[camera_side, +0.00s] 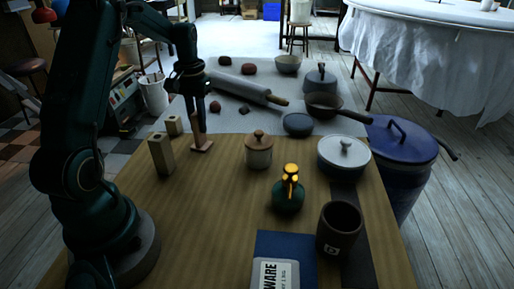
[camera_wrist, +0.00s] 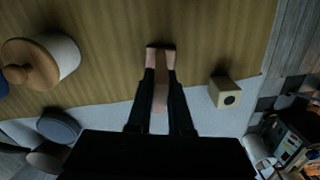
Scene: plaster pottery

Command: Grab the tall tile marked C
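In the wrist view the tile (camera_wrist: 160,85) lies between the two dark fingers of my gripper (camera_wrist: 160,75). No clear gap shows beside it, but contact is hard to confirm. No letter is readable on it. A tall wooden block (camera_side: 161,155) stands to its left in the side view. A block with a dark round mark (camera_wrist: 224,92) shows in the wrist view.
A lidded jar (camera_side: 258,152), a green bottle (camera_side: 288,195), a dark mug (camera_side: 339,228) and a white lidded pot (camera_side: 343,156) stand to the right. A rolling pin (camera_side: 244,90) and several bowls lie on the pale cloth (camera_side: 225,122) behind. The table's (camera_side: 200,220) front left is clear.

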